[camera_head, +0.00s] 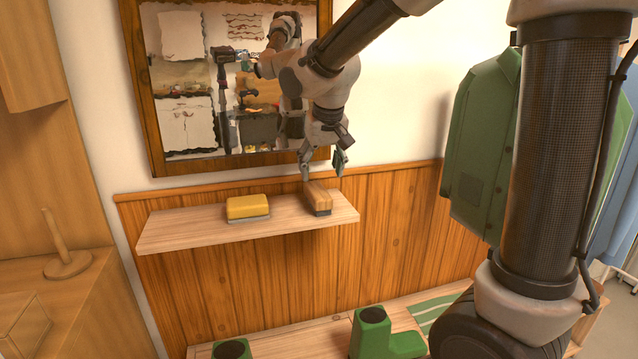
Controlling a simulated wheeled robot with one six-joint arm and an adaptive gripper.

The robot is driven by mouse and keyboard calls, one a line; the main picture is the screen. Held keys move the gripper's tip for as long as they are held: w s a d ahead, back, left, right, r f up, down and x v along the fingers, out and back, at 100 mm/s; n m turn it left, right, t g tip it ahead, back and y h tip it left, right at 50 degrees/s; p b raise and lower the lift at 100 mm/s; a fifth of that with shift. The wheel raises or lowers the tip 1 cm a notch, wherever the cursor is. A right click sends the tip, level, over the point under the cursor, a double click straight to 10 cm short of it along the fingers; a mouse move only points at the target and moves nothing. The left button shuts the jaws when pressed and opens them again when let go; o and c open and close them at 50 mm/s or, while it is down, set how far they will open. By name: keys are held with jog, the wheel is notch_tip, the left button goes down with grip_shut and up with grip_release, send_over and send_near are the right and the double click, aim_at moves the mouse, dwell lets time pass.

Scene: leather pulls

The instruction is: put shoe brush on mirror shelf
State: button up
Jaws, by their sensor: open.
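A shoe brush (317,196) with a wooden back and a dark underside lies on the light wood mirror shelf (190,232), near its right end. My gripper (322,174) points down with its fingers apart, just above the far part of the brush. It holds nothing. The brush appears to rest on the shelf. I cannot tell whether a fingertip touches it.
A yellow block with a grey base (249,207) sits on the shelf to the left of the brush. A wood-framed mirror (205,125) hangs above. Green boots (380,338) stand below. A green jacket (480,150) hangs at right, partly behind my arm.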

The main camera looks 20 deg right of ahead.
jog(key=s+d+r, duration=0.5)
jog(key=s+d, duration=0.4)
jog(key=s, duration=0.2)
jog(key=s+d+f, duration=0.2)
jog(key=s, duration=0.6)
jog(key=s+d+f, duration=0.2)
jog(key=s+d, duration=0.1)
jog(key=s, duration=0.5)
jog(key=shift+d, duration=0.2)
